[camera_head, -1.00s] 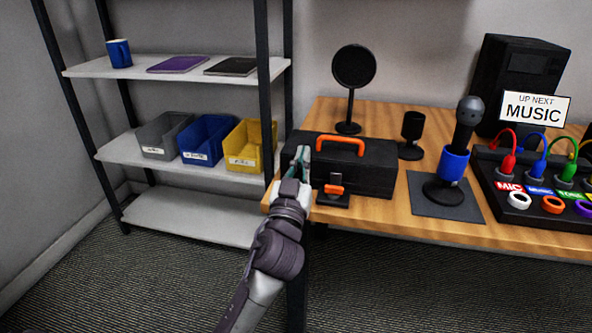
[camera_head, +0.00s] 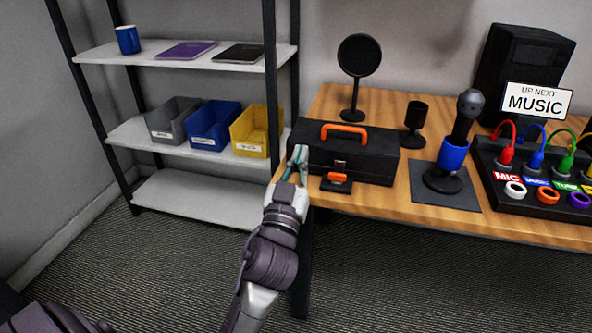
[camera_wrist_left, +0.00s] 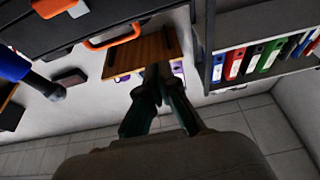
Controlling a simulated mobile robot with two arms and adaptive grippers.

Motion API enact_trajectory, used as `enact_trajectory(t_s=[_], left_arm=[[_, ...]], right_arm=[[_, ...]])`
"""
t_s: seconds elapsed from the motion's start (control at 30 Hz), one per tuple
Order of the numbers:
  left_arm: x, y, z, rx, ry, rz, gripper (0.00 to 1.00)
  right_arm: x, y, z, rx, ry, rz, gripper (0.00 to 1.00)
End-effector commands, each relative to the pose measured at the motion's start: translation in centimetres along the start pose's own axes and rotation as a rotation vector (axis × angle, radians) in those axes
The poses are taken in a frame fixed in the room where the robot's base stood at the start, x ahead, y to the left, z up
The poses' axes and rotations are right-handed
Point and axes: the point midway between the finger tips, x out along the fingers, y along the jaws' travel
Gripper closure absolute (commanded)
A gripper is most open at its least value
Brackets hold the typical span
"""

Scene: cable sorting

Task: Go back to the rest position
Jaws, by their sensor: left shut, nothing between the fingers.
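My left gripper (camera_head: 299,156) is shut and empty. In the head view it stands at the table's front left corner, in front of the left end of the black toolbox (camera_head: 355,152), which has an orange handle and an orange latch. I cannot tell whether it touches the box. In the left wrist view the gripper's fingers (camera_wrist_left: 157,72) meet at the tips with nothing between them. My right gripper is not in view.
The wooden table (camera_head: 385,199) carries a microphone (camera_head: 462,120) on a grey mat, a cable panel (camera_head: 525,190) and a "MUSIC" sign (camera_head: 537,101). A shelf (camera_head: 180,205) with grey, blue and yellow bins stands at left. The carpeted floor (camera_head: 180,260) in front is clear.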

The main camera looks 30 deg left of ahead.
Motion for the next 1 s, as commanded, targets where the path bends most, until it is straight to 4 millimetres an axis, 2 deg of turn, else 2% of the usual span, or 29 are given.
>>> enact_trajectory(t_s=[0.03,0.2,0.43,0.57,0.67,0.7,0.8,1.0], left_arm=[[-0.9,-0.1,0.1,-0.001,-0.003,-0.002,1.0],[-2.5,0.0,0.0,0.0,0.0,-0.001,1.0],[-3.0,0.0,0.0,0.002,-0.006,-0.001,1.0],[-4.4,-0.4,2.6,0.005,-0.123,-0.005,1.0],[-7.5,-0.4,7.1,0.021,-0.337,0.014,1.0],[-9.2,-0.2,9.0,0.031,-0.436,0.035,1.0],[-13.7,0.7,12.8,0.059,-0.657,0.109,1.0],[-21.1,2.3,16.7,0.104,-0.953,0.271,1.0]], right_arm=[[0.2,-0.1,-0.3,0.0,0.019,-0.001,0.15],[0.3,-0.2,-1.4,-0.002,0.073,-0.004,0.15],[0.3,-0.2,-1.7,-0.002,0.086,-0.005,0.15],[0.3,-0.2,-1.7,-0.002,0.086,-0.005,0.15],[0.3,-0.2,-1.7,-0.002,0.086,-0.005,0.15],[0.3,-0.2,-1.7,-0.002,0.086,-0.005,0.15],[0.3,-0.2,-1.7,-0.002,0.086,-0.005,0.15],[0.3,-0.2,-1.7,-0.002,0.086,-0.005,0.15]])
